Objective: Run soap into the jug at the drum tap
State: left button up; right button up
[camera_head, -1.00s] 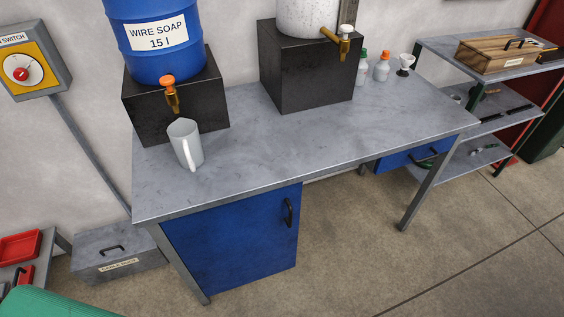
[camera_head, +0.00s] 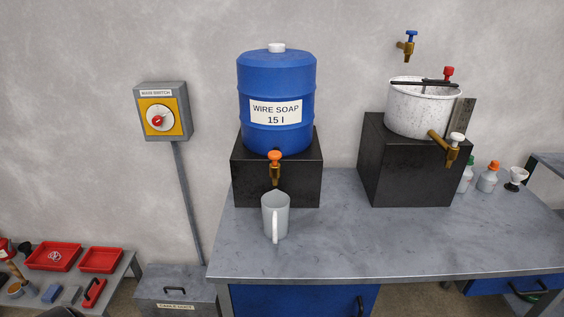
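The blue drum (camera_head: 277,88), labelled WIRE SOAP 15 l, stands on a black block (camera_head: 300,178) at the back of the grey table. Its brass tap (camera_head: 275,173) with an orange handle (camera_head: 274,156) points down at the front of the block. A pale grey jug (camera_head: 279,215) stands upright on the table, below and slightly in front of the tap, its handle facing me. I cannot see inside the jug, and no stream shows at the spout. Neither of my grippers is in view.
A white speckled pot (camera_head: 419,108) with its own brass tap (camera_head: 449,147) stands on another black block (camera_head: 394,175) to the right. Small bottles (camera_head: 487,178) stand beyond it. A switch box (camera_head: 164,111) hangs on the wall. The tabletop (camera_head: 340,245) in front is clear.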

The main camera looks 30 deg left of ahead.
aim_at(274, 156)
jog(key=j+z, duration=0.2)
jog(key=j, duration=0.35)
jog(key=k+j+z, duration=0.2)
jog(key=j, duration=0.35)
jog(key=j+z, duration=0.2)
jog(key=j, duration=0.35)
